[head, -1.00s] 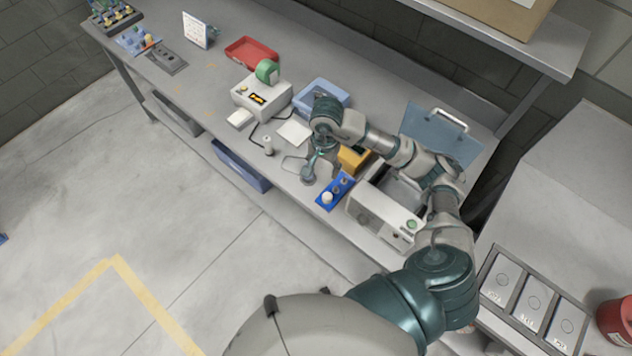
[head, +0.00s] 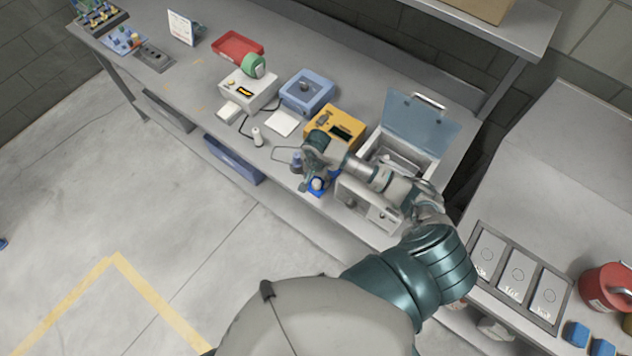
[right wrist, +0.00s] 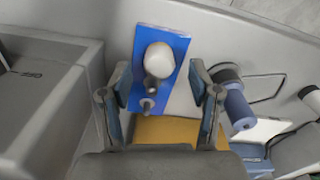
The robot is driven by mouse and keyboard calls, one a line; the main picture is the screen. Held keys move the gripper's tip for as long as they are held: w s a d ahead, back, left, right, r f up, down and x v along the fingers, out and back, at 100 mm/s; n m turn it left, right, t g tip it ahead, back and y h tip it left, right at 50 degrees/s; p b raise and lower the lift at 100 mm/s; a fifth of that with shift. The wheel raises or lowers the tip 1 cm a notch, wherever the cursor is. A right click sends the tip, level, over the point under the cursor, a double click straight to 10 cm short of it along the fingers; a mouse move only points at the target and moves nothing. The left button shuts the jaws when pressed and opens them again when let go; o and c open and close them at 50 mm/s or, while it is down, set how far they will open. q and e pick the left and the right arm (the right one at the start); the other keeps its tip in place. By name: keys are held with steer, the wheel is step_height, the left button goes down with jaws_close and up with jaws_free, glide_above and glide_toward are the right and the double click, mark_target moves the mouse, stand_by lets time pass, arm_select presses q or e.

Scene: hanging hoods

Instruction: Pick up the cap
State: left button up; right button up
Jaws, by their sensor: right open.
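A rounded white cap (right wrist: 158,60) sits on a blue plate (right wrist: 176,42) that also bears small grey pegs. In the head view the white cap (head: 317,184) shows on the plate near the bench's front edge, partly hidden by my gripper. My right gripper (right wrist: 160,88) is open, its two fingers apart on either side of the lower part of the plate in the wrist view. Nothing is between the fingertips but the plate, cap and pegs below. In the head view the right gripper (head: 317,174) hangs above the plate. My left gripper is out of view.
A grey box with an open lid (head: 362,208) and a yellow device (head: 345,118) stand near. A small white cylinder (head: 257,137) is further left.

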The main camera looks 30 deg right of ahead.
steer(key=shift+d+f, duration=0.25)
steer(key=shift+f, duration=0.5)
steer(key=shift+a, duration=0.2)
steer(key=c, duration=0.9)
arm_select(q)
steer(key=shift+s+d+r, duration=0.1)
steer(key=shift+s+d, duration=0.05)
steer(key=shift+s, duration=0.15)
arm_select(e)
steer(key=shift+r, duration=0.15)
steer(key=shift+r+p, duration=0.45)
steer(key=shift+r, duration=0.15)
step_height(320, 180, up, 2)
steer(key=shift+w+d+r+p, duration=0.1)
steer(key=shift+r+p, duration=0.15)
steer(key=shift+p, duration=0.45)
arm_select(q)
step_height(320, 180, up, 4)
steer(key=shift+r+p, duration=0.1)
steer(key=shift+p, duration=0.9)
arm_select(e)
steer(key=s+a+r, duration=0.1)
steer(key=s+a, duration=0.9)
steer(key=s, duration=0.2)
steer(key=shift+a, duration=0.4)
